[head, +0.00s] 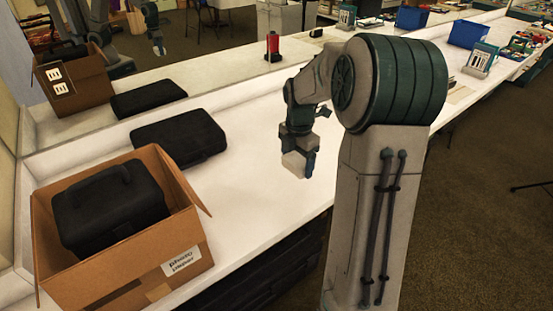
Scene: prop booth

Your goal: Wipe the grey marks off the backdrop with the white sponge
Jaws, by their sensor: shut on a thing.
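My gripper (301,150) is shut on a pale block that looks like the white sponge (295,163). It holds the sponge over the front part of the white counter, apart from the back wall; whether the sponge touches the counter is unclear. Behind the counter runs an upright surface (222,62) that mirrors the box, the black case and my arm. I cannot tell if it is the backdrop, and I can make out no grey marks. My arm hides part of the counter and the surface behind it.
An open cardboard box (190,240) with a black case (108,205) stands front left. A flat black case (180,137) lies behind it. A blue bin (465,33) and a teal-white device (481,59) stand far right. The white counter (250,150) is bare in the middle.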

